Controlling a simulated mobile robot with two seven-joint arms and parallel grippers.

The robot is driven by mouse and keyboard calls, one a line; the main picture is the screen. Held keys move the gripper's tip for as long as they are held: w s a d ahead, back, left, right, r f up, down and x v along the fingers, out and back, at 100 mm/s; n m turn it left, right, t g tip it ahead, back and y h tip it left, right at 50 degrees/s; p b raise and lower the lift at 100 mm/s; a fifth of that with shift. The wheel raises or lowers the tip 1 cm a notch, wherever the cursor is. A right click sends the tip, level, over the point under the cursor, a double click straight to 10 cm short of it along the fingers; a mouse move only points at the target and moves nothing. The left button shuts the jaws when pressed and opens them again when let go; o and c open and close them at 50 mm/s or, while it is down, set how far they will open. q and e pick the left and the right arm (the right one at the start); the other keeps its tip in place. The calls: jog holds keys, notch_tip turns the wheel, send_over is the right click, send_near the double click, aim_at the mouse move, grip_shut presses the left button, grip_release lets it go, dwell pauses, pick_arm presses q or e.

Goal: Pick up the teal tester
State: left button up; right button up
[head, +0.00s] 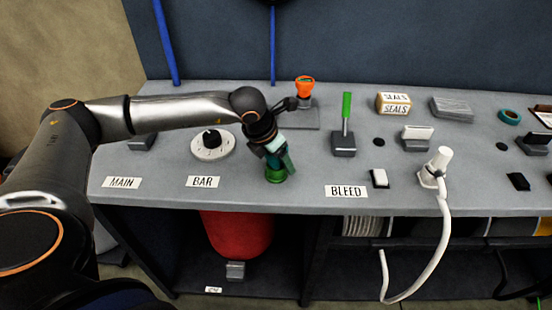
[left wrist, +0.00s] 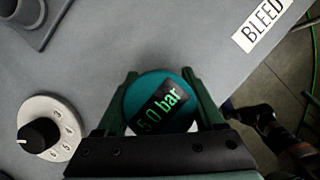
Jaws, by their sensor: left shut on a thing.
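The teal tester (left wrist: 144,92) is a round teal piece with a black display reading 5.0 bar in green. In the left wrist view it sits between the two dark green fingers of my left gripper (left wrist: 158,100), which is shut on it. In the head view my left gripper (head: 276,160) points down near the bench's front edge, between the BAR and BLEED labels. The gripper largely hides the tester there, and I cannot tell whether it touches the bench. My right gripper is not in view.
On the grey bench (head: 310,199), a dial with a black knob (head: 212,141) stands left of my gripper. A green-handled lever (head: 346,108) and an orange-topped valve (head: 305,88) are behind and right. A white nozzle (head: 438,164) with a hose stands further right.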

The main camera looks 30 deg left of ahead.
pick_arm(q)
jog(key=shift+c, duration=1.2)
jog(key=shift+w+r, duration=0.1)
jog(key=shift+r, duration=0.5)
notch_tip(320, 180, up, 2)
jog(key=shift+r+b, duration=0.2)
jog(key=shift+b, duration=0.35)
jog(key=s+a+r, duration=0.3)
jog(key=s+r, duration=0.9)
jog(key=s, duration=0.1)
jog(key=shift+s+r+b, duration=0.25)
jog(key=shift+s+b, duration=0.1)
jog(key=shift+a, duration=0.1)
